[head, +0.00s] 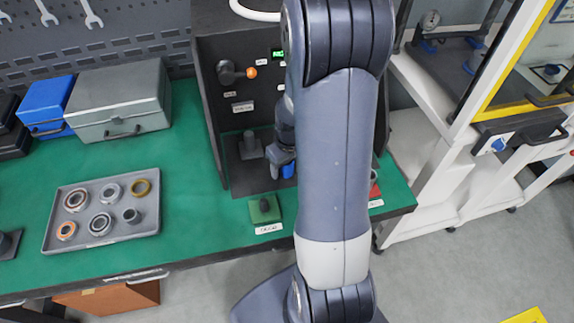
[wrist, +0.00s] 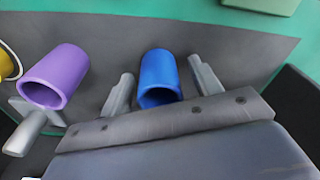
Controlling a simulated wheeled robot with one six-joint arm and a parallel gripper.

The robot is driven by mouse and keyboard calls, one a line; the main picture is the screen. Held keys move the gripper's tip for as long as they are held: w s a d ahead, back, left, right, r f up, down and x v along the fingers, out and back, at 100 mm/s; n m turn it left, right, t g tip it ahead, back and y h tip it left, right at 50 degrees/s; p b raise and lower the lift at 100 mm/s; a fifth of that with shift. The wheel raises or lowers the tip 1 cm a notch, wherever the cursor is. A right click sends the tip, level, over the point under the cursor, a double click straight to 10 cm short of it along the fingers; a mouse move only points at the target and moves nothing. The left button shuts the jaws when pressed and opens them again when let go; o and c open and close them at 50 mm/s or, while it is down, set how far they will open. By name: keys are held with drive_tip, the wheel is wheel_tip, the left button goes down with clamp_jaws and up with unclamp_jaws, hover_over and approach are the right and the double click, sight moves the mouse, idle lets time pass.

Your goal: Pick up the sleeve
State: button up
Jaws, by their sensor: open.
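A blue sleeve (wrist: 160,77), a short hollow cylinder, stands between the two fingers of my gripper (wrist: 161,70) in the wrist view. The fingers are open, one on each side, with a gap visible to each. A purple sleeve (wrist: 58,75) of similar shape is to the left, outside the fingers. In the head view a bit of blue (head: 288,170) shows beside my arm, inside the dark test stand; my gripper is mostly hidden there by my arm. The task does not say which sleeve is meant.
The dark stand (head: 205,100) has walls close around my gripper. A grey fitting (wrist: 27,128) and a yellow ring (wrist: 8,65) are at the left of the wrist view. A tray of rings (head: 85,245) and a green block (head: 264,209) lie on the green bench.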

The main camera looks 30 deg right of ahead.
drive_tip(key=c, duration=1.2)
drive_tip(key=shift+r, duration=0.15)
